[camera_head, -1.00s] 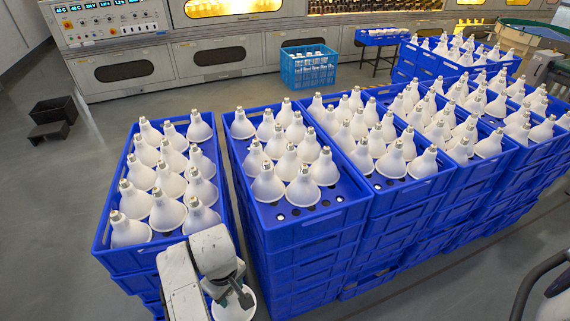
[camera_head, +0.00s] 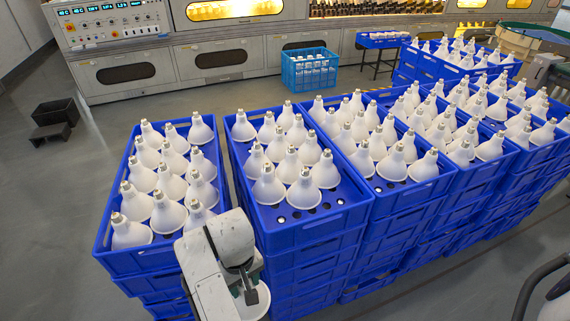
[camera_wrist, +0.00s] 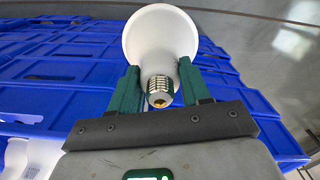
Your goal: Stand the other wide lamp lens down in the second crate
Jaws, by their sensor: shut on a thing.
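My gripper (camera_wrist: 158,76) is shut on a white wide lamp (camera_wrist: 160,35). Its green fingers are on either side of the lamp's neck. The metal screw cap points towards the wrist camera and the wide lens end points away. In the head view the held lamp (camera_head: 257,303) is partly hidden by my gripper, low in front of the crates. The second crate (camera_head: 305,236) from the left is blue and holds several white lamps, lens down and caps up. Its near end shows bare floor with dark round holes.
The first crate (camera_head: 101,232) on the left is packed with lamps, and my arm covers its near right corner. More blue crates of lamps stand close on the right. A light blue crate (camera_head: 292,84) and a black bin (camera_head: 54,112) stand behind. Grey floor is open at left.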

